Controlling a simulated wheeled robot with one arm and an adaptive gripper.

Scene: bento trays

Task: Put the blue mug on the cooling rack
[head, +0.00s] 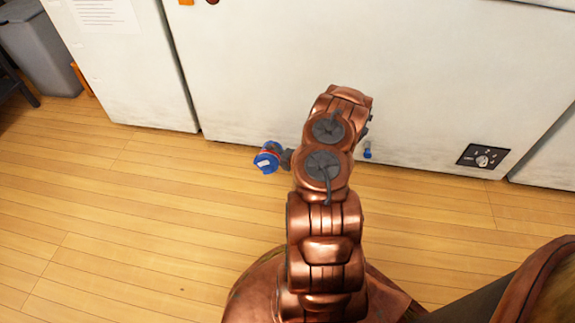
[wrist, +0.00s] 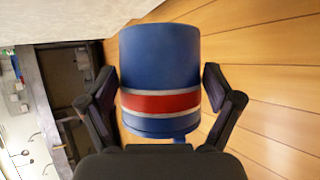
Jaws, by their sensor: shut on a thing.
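The blue mug (wrist: 160,50) has a red band with pale edges and fills the middle of the wrist view. My gripper (wrist: 161,75) is shut on it, with one dark finger on each side of its body. In the head view the mug (head: 267,162) is held out to the left of my copper-coloured arm, above the wooden floor and in front of the white cabinet. My gripper there is small and partly hidden by the arm. No cooling rack shows in either view.
White cabinet fronts (head: 240,80) run across the back, with a dark control panel (head: 483,156) at the right. A grey bin (head: 45,45) stands at the far left. The wooden floor (head: 130,230) is clear at the left.

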